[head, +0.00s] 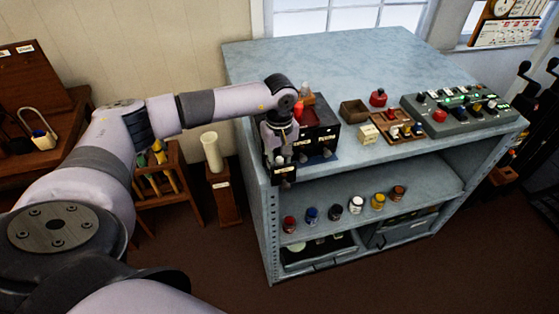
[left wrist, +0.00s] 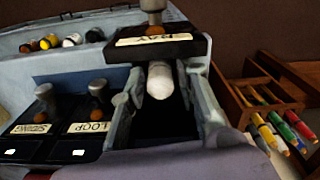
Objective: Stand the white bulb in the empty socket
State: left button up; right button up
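My left gripper (head: 281,162) points down at the left front of the black lever frame (head: 318,140). In the left wrist view its fingers (left wrist: 162,88) stand apart, with a white rounded piece (left wrist: 160,80) between them and dark gaps at its sides. This looks like the white bulb, but I cannot be sure. A black labelled plate (left wrist: 155,45) with a grey-topped lever lies just beyond the fingertips. The levers marked SIDING (left wrist: 45,98) and LOOP (left wrist: 98,92) stand to the left. I cannot make out an empty socket. My right gripper is not in view.
On the grey bench (head: 300,60) are an open brown box (head: 353,111), a red-topped item (head: 378,98), a cream block (head: 368,133) and a control panel (head: 460,105). Several jars stand on the shelf below. A white tube (head: 211,152) stands left of the bench.

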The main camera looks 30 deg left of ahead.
pick_arm(q)
jog(key=shift+o, duration=0.9)
jog(key=shift+r, duration=0.25)
notch_tip(320, 180, up, 10)
jog(key=b, duration=0.4)
jog(key=shift+r, duration=0.95)
